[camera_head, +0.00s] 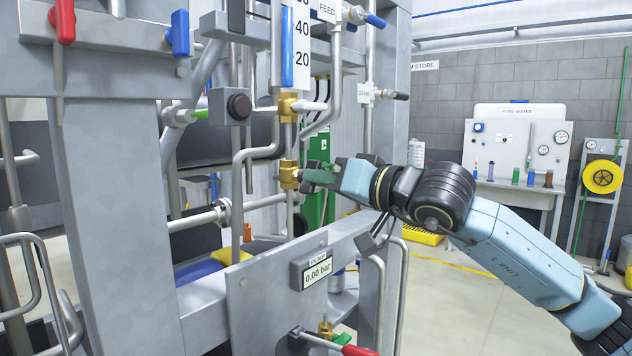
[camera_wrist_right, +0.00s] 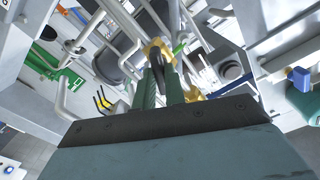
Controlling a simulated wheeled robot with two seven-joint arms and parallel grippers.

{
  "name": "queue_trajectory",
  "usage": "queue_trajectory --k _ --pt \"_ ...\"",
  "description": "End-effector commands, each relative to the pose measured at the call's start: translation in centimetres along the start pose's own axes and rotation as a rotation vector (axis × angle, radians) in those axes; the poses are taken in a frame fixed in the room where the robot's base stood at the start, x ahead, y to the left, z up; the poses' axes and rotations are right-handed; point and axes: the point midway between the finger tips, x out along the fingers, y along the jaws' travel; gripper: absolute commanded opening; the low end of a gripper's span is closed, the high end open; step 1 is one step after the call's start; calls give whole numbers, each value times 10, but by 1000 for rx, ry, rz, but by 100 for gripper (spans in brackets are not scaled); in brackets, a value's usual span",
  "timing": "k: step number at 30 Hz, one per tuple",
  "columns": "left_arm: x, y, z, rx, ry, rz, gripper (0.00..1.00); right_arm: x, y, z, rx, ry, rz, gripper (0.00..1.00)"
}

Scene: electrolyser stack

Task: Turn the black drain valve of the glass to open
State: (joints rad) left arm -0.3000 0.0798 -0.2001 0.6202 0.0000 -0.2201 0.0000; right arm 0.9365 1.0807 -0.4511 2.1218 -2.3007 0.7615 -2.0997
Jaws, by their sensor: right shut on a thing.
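The glass (camera_head: 288,50) is an upright level tube with blue in it beside a white scale marked 20 and 40. Below it, a brass valve body (camera_head: 289,174) sits on the vertical pipe. My right gripper (camera_head: 312,176) reaches in from the right, its green fingers at this brass body. It is shut on the black drain valve's handle, which the fingers mostly hide, so its angle cannot be told. In the right wrist view the fingers (camera_wrist_right: 166,85) close together against brass (camera_wrist_right: 157,48). My left gripper is not in view.
Another brass fitting (camera_head: 288,107) sits just above. A black-handled valve (camera_head: 398,96) stands to the upper right, and a blue-handled feed valve (camera_head: 375,20) above it. A grey panel with a 0.00 bar display (camera_head: 317,272) lies below. Frame posts (camera_head: 112,190) crowd the left.

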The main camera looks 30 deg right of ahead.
Motion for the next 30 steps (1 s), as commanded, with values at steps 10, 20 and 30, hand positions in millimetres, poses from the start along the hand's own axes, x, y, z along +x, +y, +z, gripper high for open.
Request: queue_trajectory --k 10,20,30 --pt "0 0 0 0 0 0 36 0 0 0 -74 0 0 0" --pt "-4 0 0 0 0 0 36 0 0 0 -410 -1 1 0" --pt "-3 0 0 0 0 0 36 0 0 0 -441 0 0 40"
